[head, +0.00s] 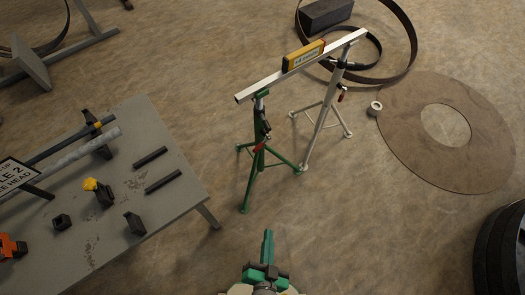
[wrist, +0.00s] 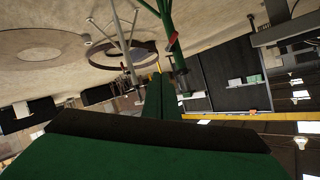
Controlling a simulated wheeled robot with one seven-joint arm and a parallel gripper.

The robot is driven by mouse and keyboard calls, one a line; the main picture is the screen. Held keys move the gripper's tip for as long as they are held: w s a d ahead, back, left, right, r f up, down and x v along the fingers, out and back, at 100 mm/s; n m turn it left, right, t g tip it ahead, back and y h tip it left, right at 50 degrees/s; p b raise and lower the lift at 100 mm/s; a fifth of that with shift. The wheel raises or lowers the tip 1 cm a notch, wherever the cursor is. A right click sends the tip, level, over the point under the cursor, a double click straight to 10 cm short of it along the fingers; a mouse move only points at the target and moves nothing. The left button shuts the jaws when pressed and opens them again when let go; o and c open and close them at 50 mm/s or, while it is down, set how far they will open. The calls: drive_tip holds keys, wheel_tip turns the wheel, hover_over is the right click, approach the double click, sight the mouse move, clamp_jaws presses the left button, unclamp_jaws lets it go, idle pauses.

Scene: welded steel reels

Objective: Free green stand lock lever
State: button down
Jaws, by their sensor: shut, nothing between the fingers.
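The green stand (head: 250,183) is a tripod on the floor in the middle of the head view. Its lock lever (head: 260,147) is a small red piece on the post above the legs. In the wrist view the picture is turned over; the green stand (wrist: 165,14) shows at the top with its red lever (wrist: 172,37). My gripper (head: 268,233) is at the bottom of the head view, nearer than the stand and apart from the lever. Its green fingers (wrist: 161,95) are shut and empty. The lever's exact angle is too small to tell.
A white stand (head: 323,125) shares a long beam (head: 262,89) with the green one; a yellow level (head: 304,55) sits on it. A grey table (head: 170,207) with clamps and bars stands left. A flat ring (head: 398,130) and dark reels (head: 500,250) are right. Floor before the stand is clear.

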sight(262, 144)
drive_tip(key=w+f+m+g+y, duration=0.2)
drive_tip(key=w+f+m, duration=0.9)
drive_tip(key=w+f, duration=0.5)
drive_tip(key=w+d+f+m+y, duration=0.25)
drive_tip(key=w+m, duration=0.55)
drive_tip(key=w, duration=0.9)
drive_tip(key=r+x, duration=0.1)
drive_tip(key=x, duration=0.9)
drive_tip(key=shift+s+a+r+y, duration=0.2)
drive_tip(key=shift+a+r, duration=0.25)
drive_tip(key=shift+r, duration=0.35)
drive_tip(key=shift+s+a+r+y, duration=0.1)
drive_tip(key=shift+a+r+y, duration=0.15)
drive_tip(key=shift+a+r, duration=0.35)
drive_tip(key=shift+d+r, duration=0.15)
drive_tip(key=shift+d, duration=0.1)
